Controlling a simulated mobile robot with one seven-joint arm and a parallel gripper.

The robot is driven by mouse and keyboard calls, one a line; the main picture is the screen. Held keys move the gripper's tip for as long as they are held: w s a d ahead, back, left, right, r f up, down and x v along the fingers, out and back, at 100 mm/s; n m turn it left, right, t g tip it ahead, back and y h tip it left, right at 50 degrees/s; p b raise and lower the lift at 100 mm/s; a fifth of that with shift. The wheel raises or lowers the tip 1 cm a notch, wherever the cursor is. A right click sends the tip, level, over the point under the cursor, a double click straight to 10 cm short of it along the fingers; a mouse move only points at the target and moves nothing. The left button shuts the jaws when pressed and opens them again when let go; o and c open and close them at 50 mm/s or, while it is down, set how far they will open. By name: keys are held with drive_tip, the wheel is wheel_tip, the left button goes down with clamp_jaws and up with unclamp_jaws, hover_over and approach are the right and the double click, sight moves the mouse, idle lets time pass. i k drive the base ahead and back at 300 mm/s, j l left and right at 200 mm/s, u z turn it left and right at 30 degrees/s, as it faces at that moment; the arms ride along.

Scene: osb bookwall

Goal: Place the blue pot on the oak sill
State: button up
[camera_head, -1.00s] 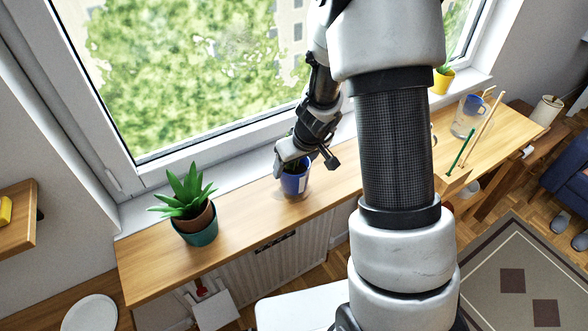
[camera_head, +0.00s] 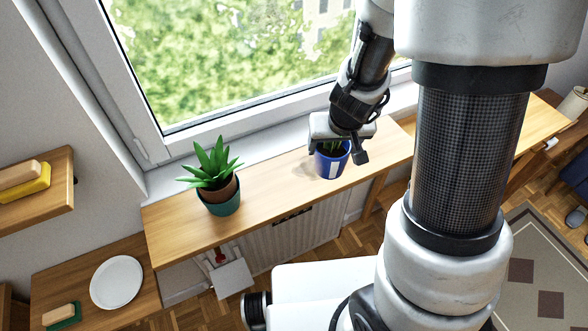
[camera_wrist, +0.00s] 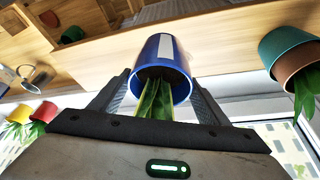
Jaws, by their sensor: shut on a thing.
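The blue pot (camera_head: 333,163) with a white label and a green plant is held at the oak sill (camera_head: 270,193), below the window. In the head view it is at or just above the wood; I cannot tell whether it touches. My gripper (camera_head: 338,145) comes down from above and is shut on the pot. The wrist view shows the blue pot (camera_wrist: 164,62) between both fingers, its green leaves toward the palm. The far side of the pot is hidden by the gripper in the head view.
A teal pot with a spiky plant (camera_head: 219,196) stands on the sill to the left. A white plate (camera_head: 116,282) lies on a lower wooden surface. A wall shelf (camera_head: 50,190) holds sponges at far left. Bare sill lies between the two pots.

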sight(372, 142)
drive_tip(key=j+z, duration=0.15)
drive_tip(key=z, duration=0.25)
drive_tip(key=i+j+z, duration=0.1)
drive_tip(key=j+z, duration=0.15)
drive_tip(key=z, duration=0.15)
